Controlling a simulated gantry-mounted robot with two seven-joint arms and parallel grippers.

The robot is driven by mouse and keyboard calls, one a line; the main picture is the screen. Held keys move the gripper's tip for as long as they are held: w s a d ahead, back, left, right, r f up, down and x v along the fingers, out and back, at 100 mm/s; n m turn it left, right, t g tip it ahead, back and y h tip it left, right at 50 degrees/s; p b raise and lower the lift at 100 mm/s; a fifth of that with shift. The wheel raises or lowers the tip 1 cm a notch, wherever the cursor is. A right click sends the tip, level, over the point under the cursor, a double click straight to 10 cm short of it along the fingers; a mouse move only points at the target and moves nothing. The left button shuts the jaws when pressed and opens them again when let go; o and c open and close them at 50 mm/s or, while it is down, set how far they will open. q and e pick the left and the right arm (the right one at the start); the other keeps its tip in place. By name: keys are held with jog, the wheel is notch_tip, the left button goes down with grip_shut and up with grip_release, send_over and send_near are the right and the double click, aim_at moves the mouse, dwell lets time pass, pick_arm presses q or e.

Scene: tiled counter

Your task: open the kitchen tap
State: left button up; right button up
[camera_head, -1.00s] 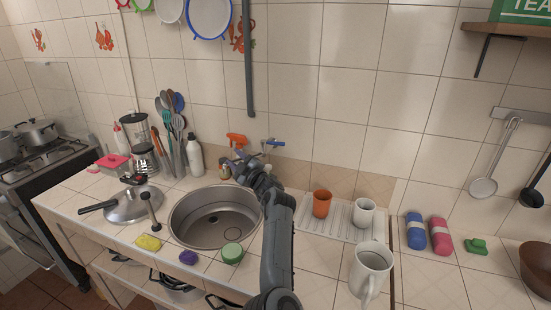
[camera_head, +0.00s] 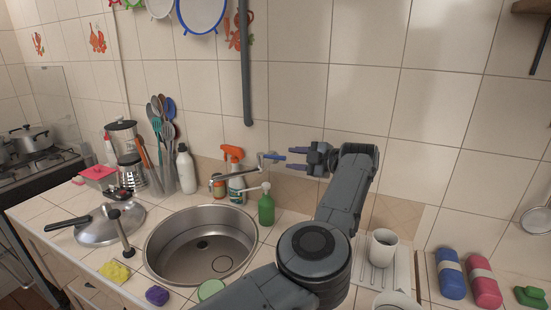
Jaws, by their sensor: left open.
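The kitchen tap (camera_head: 236,179) is mounted on the tiled wall behind the sink (camera_head: 160,245). Its thin metal spout reaches left over the back of the basin. Its blue lever handle (camera_head: 272,157) points right along the wall. My left gripper (camera_head: 291,160) is open, with its fingers pointing left at the right end of the blue handle. The fingertips are very close to the handle end; I cannot tell whether they touch it. No water shows from the spout. My right gripper is not in view.
A green soap bottle (camera_head: 266,207) stands below the tap. An orange-topped spray bottle (camera_head: 234,172) stands behind the spout. A white cup (camera_head: 383,248) stands on the drying rack right of my arm. A lid (camera_head: 108,225) lies left of the sink.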

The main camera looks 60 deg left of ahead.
aim_at(272, 158)
pick_arm(q)
jog(key=x, duration=0.8)
jog(key=shift+s+a+f, duration=0.1)
jog(key=shift+s+a, duration=0.05)
jog(key=shift+c, duration=0.4)
grip_shut()
